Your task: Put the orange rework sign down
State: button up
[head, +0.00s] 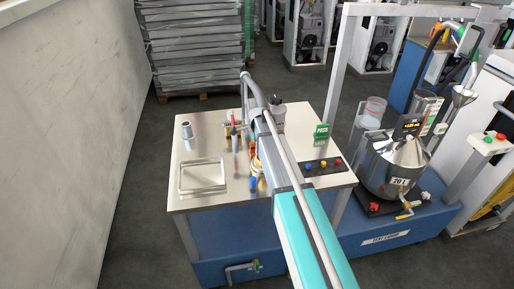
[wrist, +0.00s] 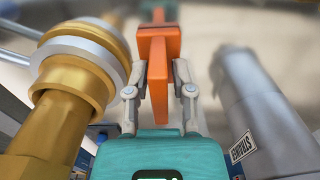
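In the wrist view the orange rework sign (wrist: 158,50) stands between the two grey fingers of my gripper (wrist: 159,72). The fingertips press against both sides of its orange body, so my gripper is shut on it. A narrower orange part reaches back toward the teal gripper housing. The sign's face and any wording are not visible. Whether it touches the surface below cannot be told. In the head view my arm covers much of the table (head: 225,200), and the gripper and sign cannot be made out clearly.
A brass fitting (wrist: 75,75) is close left of my gripper, and a grey cylinder (wrist: 250,95) is close right.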

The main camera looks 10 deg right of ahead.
jog(key=shift+o, duration=0.4)
jog(key=shift+r, duration=0.2)
notch_tip(320, 180, up, 12)
jog(key=p, duration=1.2)
dwell(0.6)
jog(key=shift+o, duration=0.5)
jog(key=shift+s+r+p, duration=0.15)
jog(key=shift+r+p, duration=0.6)
jog(key=shift+p, duration=0.15)
